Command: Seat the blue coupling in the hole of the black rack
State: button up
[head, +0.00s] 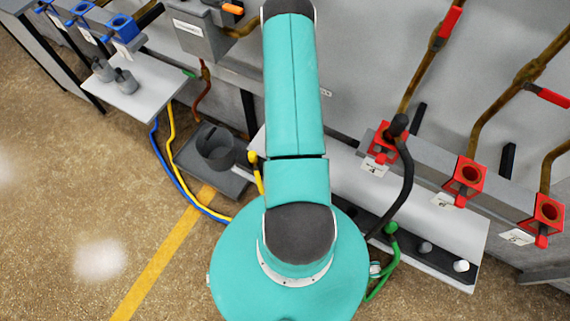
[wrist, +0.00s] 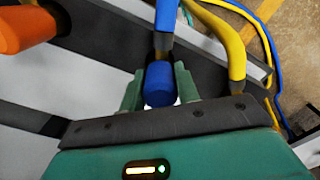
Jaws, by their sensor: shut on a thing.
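In the wrist view my gripper (wrist: 158,88) is shut on the blue coupling (wrist: 159,82), a short blue cylinder between the two teal fingers. A blue hose (wrist: 165,14) with a brownish end piece lines up just behind the coupling. The black rack (head: 443,258) lies as a dark strip along the grey shelf in the head view, partly covered by my arm. A dark strip (wrist: 100,55) crosses behind my fingers in the wrist view and appears to be the rack. The hole under the coupling is not visible. My gripper and the coupling are hidden behind my arm in the head view.
A yellow hose (wrist: 228,42) stands close right of my fingers, and an orange part (wrist: 25,27) is at upper left. A black hose (head: 402,180) and green hose (head: 392,250) rise near the rack. Red sockets (head: 470,172) line the right wall. A grey bin (head: 214,146) stands left.

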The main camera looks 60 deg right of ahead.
jog(key=shift+f, duration=0.2)
jog(key=o, duration=1.2)
jog(key=shift+o, duration=0.2)
notch_tip(320, 180, up, 14)
jog(key=shift+f, duration=0.1)
dwell(0.4)
